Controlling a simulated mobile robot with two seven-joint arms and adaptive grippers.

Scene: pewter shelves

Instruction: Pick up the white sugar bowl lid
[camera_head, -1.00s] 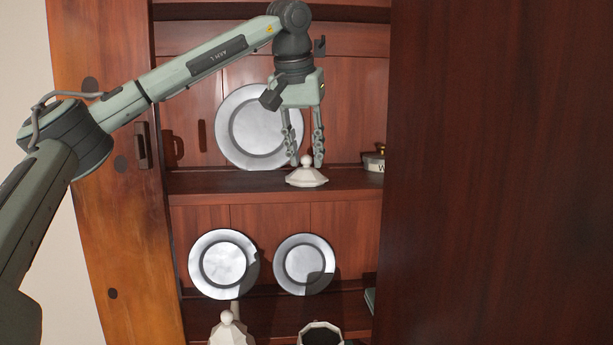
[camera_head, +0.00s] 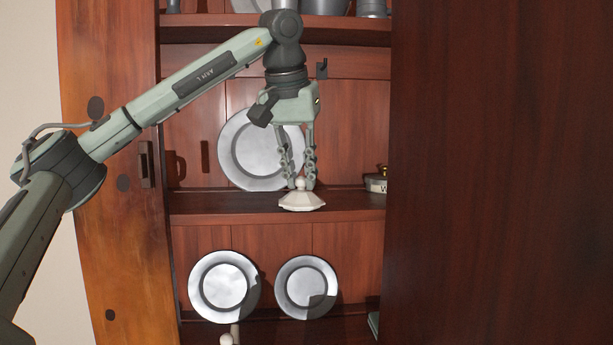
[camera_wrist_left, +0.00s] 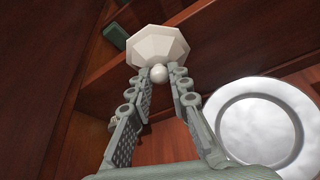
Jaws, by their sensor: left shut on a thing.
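The white sugar bowl lid (camera_head: 302,202) is faceted, with a round knob on top. In the head view it is upright at the front edge of the middle shelf; I cannot tell whether it touches the shelf. My left gripper (camera_head: 299,184) points down from above, its fingertips shut on the knob. In the left wrist view the lid (camera_wrist_left: 157,46) is beyond the fingertips, with the knob between the fingers (camera_wrist_left: 160,74). My right gripper is not in view.
A large pewter plate (camera_head: 255,150) stands behind the gripper. A small labelled pot (camera_head: 376,183) is to the right on the same shelf (camera_head: 230,206). A dark wooden panel (camera_head: 490,170) closes off the right side. Two plates (camera_head: 223,287) (camera_head: 306,287) stand below.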

